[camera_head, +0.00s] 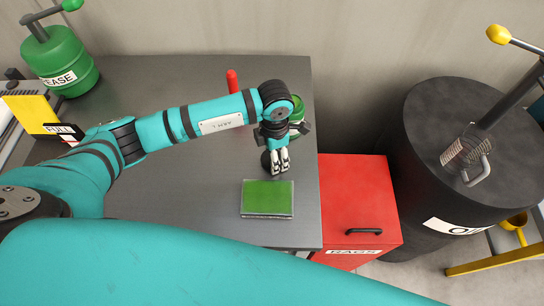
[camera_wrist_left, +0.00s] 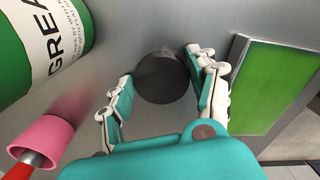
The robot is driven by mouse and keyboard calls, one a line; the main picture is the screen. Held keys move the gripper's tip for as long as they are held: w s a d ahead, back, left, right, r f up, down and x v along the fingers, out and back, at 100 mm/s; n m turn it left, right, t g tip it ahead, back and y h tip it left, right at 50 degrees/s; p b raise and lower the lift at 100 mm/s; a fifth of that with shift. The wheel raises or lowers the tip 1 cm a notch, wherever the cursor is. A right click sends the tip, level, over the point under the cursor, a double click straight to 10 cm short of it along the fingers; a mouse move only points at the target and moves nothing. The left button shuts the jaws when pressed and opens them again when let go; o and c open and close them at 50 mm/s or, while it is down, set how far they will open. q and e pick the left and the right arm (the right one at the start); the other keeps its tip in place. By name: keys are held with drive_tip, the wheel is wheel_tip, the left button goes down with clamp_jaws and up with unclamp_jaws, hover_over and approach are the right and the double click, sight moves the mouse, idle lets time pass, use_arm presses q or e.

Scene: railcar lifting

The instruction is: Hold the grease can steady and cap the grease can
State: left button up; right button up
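A green can (camera_head: 297,108) stands near the table's right edge, mostly hidden behind my left wrist. In the left wrist view a green can with a white label reading "GREA" (camera_wrist_left: 45,40) stands at the upper left. A dark round cap (camera_wrist_left: 165,78) lies on the grey table top between the fingers of my left gripper (camera_wrist_left: 163,85). In the head view the cap (camera_head: 266,161) shows partly beside my left gripper (camera_head: 278,161). The gripper is open, with fingers on both sides of the cap; contact is unclear. My right gripper is out of view.
A green pad (camera_head: 267,198) lies near the front right. A red-handled item (camera_head: 232,82) stands behind my arm. A green container with a lever (camera_head: 62,62) is at the back left. A red cabinet (camera_head: 355,200) and black drum (camera_head: 440,130) stand right of the table.

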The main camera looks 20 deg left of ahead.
use_arm(q)
drive_tip(key=c, duration=0.5)
drive_tip(key=shift+r, duration=0.1)
drive_tip(key=shift+r+b, duration=0.5)
drive_tip(key=shift+r, duration=0.05)
drive_tip(key=shift+s+d+r+b, duration=0.1)
drive_tip(key=shift+r+b, duration=0.25)
drive_tip(key=shift+r, duration=0.15)
drive_tip(key=shift+s+d+r+b, duration=0.1)
drive_tip(key=shift+r+b, duration=0.25)
drive_tip(key=shift+r, duration=0.15)
drive_tip(key=s+d+b, duration=0.1)
drive_tip(key=s+d, duration=0.1)
drive_tip(key=s, duration=0.2)
drive_tip(key=s+d+r+b, duration=0.1)
drive_tip(key=s+d, duration=0.2)
drive_tip(key=s, duration=0.1)
drive_tip(key=s+d+b, duration=0.2)
drive_tip(key=s, duration=0.2)
drive_tip(key=shift+d+r, duration=0.2)
drive_tip(key=shift+d, duration=0.05)
drive_tip(key=shift+s+d+r, duration=0.15)
drive_tip(key=shift+s+d, duration=0.2)
drive_tip(key=shift+s, duration=0.25)
